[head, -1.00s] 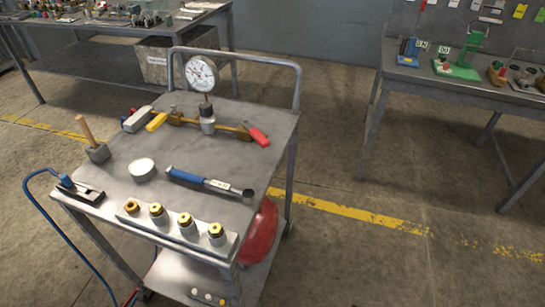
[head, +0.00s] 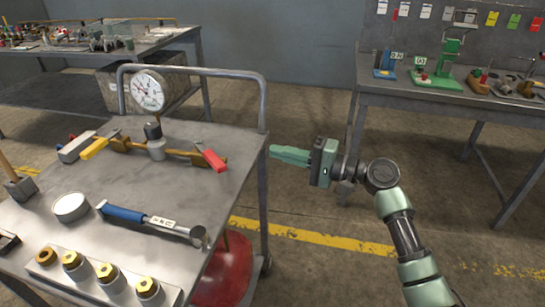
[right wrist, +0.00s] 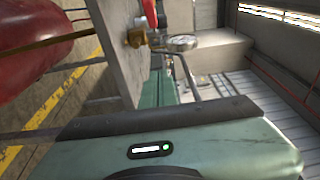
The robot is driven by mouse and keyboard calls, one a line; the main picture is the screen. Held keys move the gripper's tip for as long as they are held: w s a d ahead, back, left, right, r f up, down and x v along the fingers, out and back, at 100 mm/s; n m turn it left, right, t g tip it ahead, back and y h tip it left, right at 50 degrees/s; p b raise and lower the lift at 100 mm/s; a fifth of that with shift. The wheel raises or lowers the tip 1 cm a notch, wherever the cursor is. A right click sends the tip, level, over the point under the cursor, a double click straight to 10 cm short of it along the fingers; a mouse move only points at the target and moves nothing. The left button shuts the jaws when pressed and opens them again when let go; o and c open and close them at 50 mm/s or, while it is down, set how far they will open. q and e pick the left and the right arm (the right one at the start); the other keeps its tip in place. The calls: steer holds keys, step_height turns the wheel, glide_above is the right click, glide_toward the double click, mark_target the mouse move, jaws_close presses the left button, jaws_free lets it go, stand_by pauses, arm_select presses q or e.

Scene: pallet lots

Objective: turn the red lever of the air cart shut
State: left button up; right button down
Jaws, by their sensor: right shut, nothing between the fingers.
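The air cart (head: 165,190) stands at the left with a pressure gauge (head: 147,91) on a brass pipe fitting. The red lever (head: 213,159) sits at the right end of this fitting, near the cart's right edge. A yellow lever (head: 95,148) sits at the left end. My right gripper (head: 275,153) is shut and empty, in the air just right of the cart, pointing left towards the red lever and apart from it. In the right wrist view the red lever (right wrist: 150,12) and the gauge (right wrist: 182,43) show at the top. My left gripper is not in view.
A workbench (head: 440,98) stands at the right.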

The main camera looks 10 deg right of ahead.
mark_target(209, 156)
steer(key=a, duration=0.3)
steer(key=w+a, duration=0.1)
steer(key=a, duration=0.2)
steer(key=w+a, duration=0.1)
steer(key=a, duration=0.2)
steer(key=shift+p, duration=0.3)
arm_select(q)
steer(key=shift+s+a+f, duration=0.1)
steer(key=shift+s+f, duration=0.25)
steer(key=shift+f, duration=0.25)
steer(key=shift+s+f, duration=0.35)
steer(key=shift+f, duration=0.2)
arm_select(e)
steer(key=shift+s+a+f, duration=0.1)
steer(key=shift+s+a, duration=0.2)
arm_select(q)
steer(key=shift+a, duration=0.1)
arm_select(e)
steer(key=shift+s, duration=0.1)
